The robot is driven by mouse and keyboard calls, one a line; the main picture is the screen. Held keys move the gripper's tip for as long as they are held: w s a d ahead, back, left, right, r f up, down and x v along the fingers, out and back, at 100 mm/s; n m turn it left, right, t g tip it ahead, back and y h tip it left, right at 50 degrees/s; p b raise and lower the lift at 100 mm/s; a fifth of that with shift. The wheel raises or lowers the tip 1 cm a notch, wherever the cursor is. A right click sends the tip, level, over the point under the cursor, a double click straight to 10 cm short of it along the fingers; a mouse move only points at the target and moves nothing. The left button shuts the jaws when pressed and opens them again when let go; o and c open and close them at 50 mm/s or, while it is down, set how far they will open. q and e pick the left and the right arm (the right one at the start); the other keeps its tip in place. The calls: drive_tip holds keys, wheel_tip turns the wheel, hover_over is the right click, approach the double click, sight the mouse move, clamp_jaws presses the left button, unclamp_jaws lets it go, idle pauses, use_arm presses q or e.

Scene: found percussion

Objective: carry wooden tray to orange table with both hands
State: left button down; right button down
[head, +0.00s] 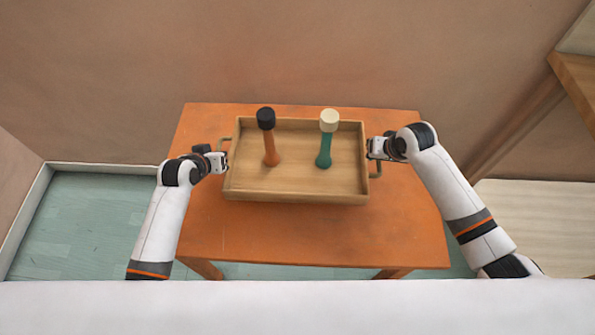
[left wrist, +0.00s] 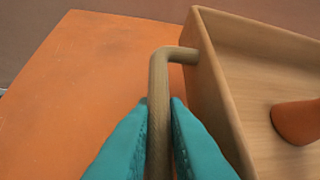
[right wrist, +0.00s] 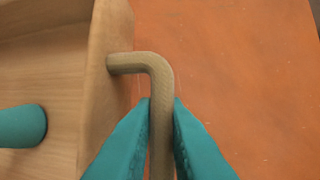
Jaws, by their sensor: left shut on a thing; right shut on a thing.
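The wooden tray (head: 300,190) is over the orange table (head: 300,235) in the head view; I cannot tell whether it touches the top. An orange mallet-like thing with a black head (head: 268,140) and a green one with a cream head (head: 326,140) stand upright in it. My left gripper (head: 224,161) is shut on the tray's left handle, which shows between the teal fingers in the left wrist view (left wrist: 158,120). My right gripper (head: 370,152) is shut on the right handle, which shows in the right wrist view (right wrist: 161,110).
The orange table top has bare room in front of the tray and at both sides. A brown wall (head: 300,50) stands behind the table. A wooden piece of furniture (head: 578,85) is at the far right edge.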

sight(369, 167)
use_arm(q)
drive_tip(key=shift+a+f, duration=0.1)
drive_tip(key=shift+a, duration=0.05)
use_arm(e)
drive_tip(key=shift+d+f, duration=0.1)
drive_tip(key=shift+d, duration=0.05)
